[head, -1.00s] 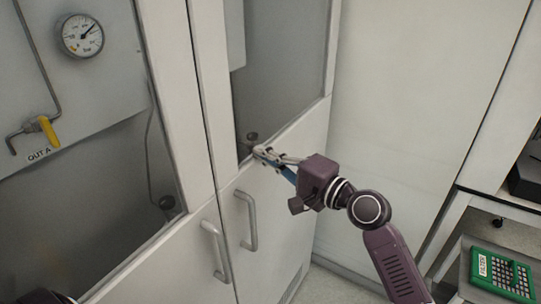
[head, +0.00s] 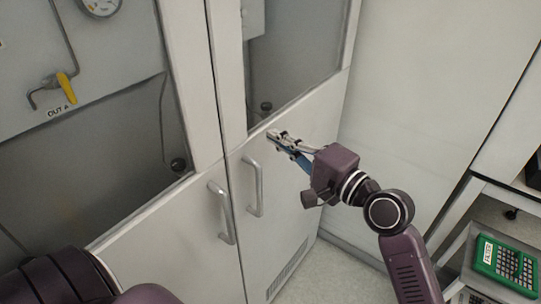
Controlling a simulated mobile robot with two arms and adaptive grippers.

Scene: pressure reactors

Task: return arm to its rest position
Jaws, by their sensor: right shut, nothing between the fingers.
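My right gripper (head: 276,136) is in front of the right cabinet door, a little above and to the right of that door's handle (head: 253,187). Its fingers are closed with nothing between them, and it points up and to the left. My right arm comes in from the lower right. Part of my left arm shows at the lower left corner, but its gripper is out of the picture.
The left cabinet door has its own handle (head: 221,213). A green case (head: 505,266) sits on a shelf at the lower right.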

